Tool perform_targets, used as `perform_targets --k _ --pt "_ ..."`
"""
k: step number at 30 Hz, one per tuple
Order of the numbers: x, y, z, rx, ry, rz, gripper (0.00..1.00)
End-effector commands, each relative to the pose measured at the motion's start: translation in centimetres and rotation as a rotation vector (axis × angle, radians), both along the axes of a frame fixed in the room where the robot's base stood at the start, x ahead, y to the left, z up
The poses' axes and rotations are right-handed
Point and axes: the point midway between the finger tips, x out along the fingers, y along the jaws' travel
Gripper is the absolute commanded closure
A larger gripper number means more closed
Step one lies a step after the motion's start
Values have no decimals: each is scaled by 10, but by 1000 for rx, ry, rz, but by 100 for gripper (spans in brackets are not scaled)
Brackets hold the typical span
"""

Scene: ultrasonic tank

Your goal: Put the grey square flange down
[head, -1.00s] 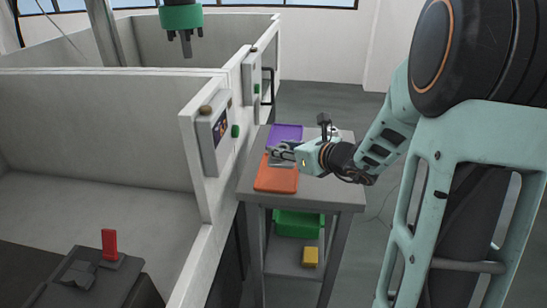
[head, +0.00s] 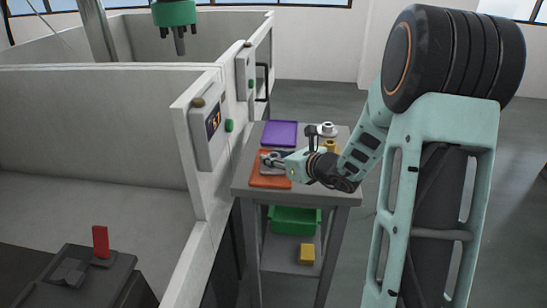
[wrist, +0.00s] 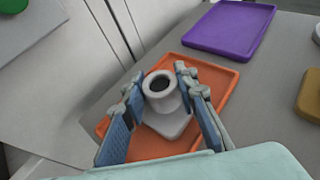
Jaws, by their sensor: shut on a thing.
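The grey square flange (wrist: 167,122), a square plate with a round hollow hub, is between the two fingers of my gripper (wrist: 160,95) in the wrist view. The fingers are shut on its hub, and the plate faces down. It is over the orange tray (wrist: 221,84); whether the plate touches the tray I cannot tell. In the head view my gripper (head: 268,160) is above the orange tray (head: 270,182) on the grey table, and the flange is too small there to make out clearly.
A purple tray (head: 280,133) lies behind the orange one. A pale flanged part (head: 328,130) and a yellow part (head: 331,146) stand at the table's back right. The tank wall (head: 212,180) borders the table's left. A green bin (head: 295,220) and yellow block (head: 307,253) are below.

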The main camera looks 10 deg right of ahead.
Motion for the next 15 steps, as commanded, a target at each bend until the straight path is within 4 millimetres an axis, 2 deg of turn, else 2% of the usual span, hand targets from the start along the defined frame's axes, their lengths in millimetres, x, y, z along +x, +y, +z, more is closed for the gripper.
perform_targets --k 1,5,15 --pt "0 0 -1 0 0 0 70" --pt "0 0 0 0 0 0 55" --pt "0 0 2 0 0 0 55"
